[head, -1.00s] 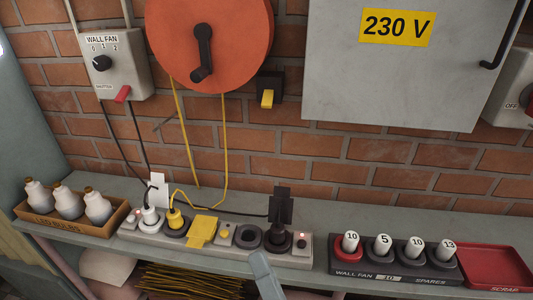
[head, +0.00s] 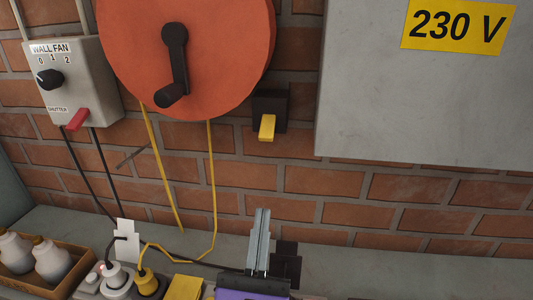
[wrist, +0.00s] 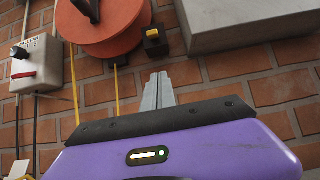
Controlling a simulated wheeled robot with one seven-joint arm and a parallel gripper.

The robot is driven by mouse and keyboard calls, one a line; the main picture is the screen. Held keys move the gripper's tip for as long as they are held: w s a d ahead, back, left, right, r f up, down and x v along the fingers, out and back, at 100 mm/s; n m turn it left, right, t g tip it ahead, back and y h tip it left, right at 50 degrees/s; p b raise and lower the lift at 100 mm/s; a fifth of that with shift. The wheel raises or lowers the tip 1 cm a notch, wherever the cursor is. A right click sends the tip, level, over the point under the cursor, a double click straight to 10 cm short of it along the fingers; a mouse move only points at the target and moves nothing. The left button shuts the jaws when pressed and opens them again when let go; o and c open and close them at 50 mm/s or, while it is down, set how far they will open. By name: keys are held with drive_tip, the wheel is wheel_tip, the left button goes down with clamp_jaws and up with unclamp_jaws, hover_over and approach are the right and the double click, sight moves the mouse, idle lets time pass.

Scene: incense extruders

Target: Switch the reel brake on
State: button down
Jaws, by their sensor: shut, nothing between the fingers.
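The orange cable reel (head: 190,50) with a black crank hangs on the brick wall. Just right of its lower edge is a black box with a yellow lever (head: 267,127), which I take for the reel brake; the lever points down and outward. The box and lever (wrist: 153,36) also show in the wrist view, above my gripper. My gripper (head: 262,213) is shut and empty, its grey fingers pointing up. In the head view it appears below the lever, apart from it. The fingers (wrist: 158,77) do not touch anything in the wrist view.
A wall fan switch box (head: 80,82) with a red shutter lever is at the left. A grey 230 V cabinet (head: 420,100) fills the upper right. Yellow cables hang below the reel.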

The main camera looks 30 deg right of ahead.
sight(268, 127)
idle(0.3)
drive_tip(key=w+d+r+p, duration=0.3)
drive_tip(key=w+r+p, duration=0.2)
drive_tip(key=r, duration=0.5)
drive_tip(key=shift+d, duration=0.25)
drive_tip(key=shift+s+r+p, duration=0.1)
drive_tip(key=shift+r+p, duration=0.05)
drive_tip(key=shift+p, duration=0.25)
drive_tip(key=shift+s+p, duration=0.1)
drive_tip(key=shift+p, duration=0.45)
